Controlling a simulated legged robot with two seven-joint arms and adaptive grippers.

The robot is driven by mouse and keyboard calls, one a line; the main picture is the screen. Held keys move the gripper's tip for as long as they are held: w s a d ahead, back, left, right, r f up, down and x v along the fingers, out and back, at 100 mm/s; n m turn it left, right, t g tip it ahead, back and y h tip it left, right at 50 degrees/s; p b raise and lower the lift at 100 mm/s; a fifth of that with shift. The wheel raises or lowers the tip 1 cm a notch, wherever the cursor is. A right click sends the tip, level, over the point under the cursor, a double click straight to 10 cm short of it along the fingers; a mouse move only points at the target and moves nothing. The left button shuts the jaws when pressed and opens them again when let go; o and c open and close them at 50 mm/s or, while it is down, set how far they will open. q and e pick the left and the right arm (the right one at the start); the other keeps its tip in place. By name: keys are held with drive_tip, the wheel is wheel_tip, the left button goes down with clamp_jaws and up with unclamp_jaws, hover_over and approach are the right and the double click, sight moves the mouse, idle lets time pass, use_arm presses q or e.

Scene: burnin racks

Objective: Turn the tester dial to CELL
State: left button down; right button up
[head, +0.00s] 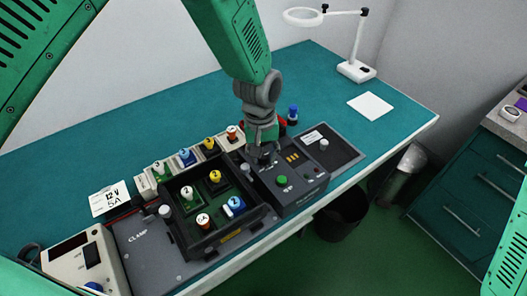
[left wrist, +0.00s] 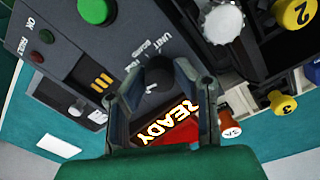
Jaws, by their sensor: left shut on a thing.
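The tester (head: 312,188) is a dark grey box on the bench with a green button (head: 282,180), which also shows in the left wrist view (left wrist: 93,11). Its black dial (left wrist: 158,82) sits between the fingers of my left gripper (left wrist: 165,105) in the left wrist view. My left gripper (head: 262,153) comes down from above onto the tester's left rear part and is shut on the dial. Small white lettering on the panel beside the dial is partly readable, including "UNIT". I cannot tell which mark the dial points to. My right gripper is out of view.
A black tray (head: 247,234) with coloured numbered plugs stands left of the tester. A red READY sign (left wrist: 165,125) is close behind the dial. A magnifier lamp (head: 356,70) and white sheet (head: 371,106) stand farther back.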

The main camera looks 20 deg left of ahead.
use_arm(q)
drive_tip(key=shift+w+r, duration=0.1)
drive_tip(key=shift+w, duration=0.1)
drive_tip(key=c, duration=1.3)
unclamp_jaws()
drive_tip(key=shift+o, duration=0.2)
wheel_tip(320, 180, up, 12)
drive_tip(key=shift+a+f, duration=0.15)
drive_tip(key=shift+f, duration=0.05)
drive_tip(key=shift+s, duration=0.1)
